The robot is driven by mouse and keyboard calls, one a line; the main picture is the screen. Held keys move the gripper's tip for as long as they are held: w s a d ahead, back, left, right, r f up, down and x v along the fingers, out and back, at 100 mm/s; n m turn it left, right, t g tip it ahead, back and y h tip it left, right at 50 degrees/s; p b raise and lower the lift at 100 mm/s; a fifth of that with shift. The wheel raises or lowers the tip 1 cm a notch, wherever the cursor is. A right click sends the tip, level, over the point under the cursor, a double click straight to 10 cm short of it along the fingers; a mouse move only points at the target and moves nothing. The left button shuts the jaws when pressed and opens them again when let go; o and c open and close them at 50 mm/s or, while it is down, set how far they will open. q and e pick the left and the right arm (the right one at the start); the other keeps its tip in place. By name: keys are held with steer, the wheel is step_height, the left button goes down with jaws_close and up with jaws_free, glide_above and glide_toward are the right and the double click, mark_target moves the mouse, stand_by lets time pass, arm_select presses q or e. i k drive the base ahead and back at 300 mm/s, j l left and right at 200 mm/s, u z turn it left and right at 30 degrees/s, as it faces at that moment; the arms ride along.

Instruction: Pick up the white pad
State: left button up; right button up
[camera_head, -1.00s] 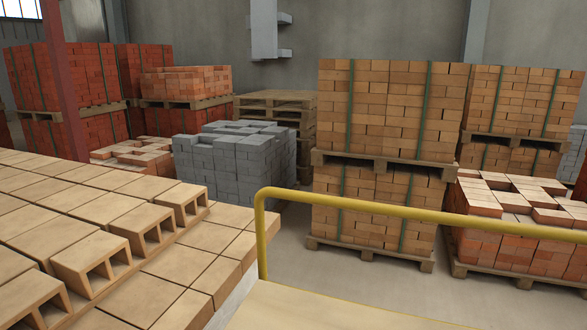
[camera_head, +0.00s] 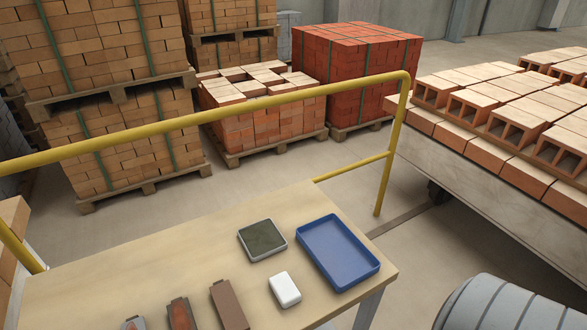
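The white pad (camera_head: 285,289) is a small white block with rounded edges. It lies flat on the light wooden table (camera_head: 150,265), near the front right, just left of the blue tray and apart from it. Nothing covers it. Neither of my grippers shows in the head view.
An empty-looking blue tray (camera_head: 338,254) and a grey-rimmed dish with a dark green inside (camera_head: 262,240) lie beside the pad. Several brownish tools or blocks (camera_head: 229,305) lie to its left. A yellow railing (camera_head: 240,104) runs behind the table. Hollow bricks (camera_head: 485,116) are stacked at right.

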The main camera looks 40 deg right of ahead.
mark_target(284, 288)
steer(key=z, duration=1.1)
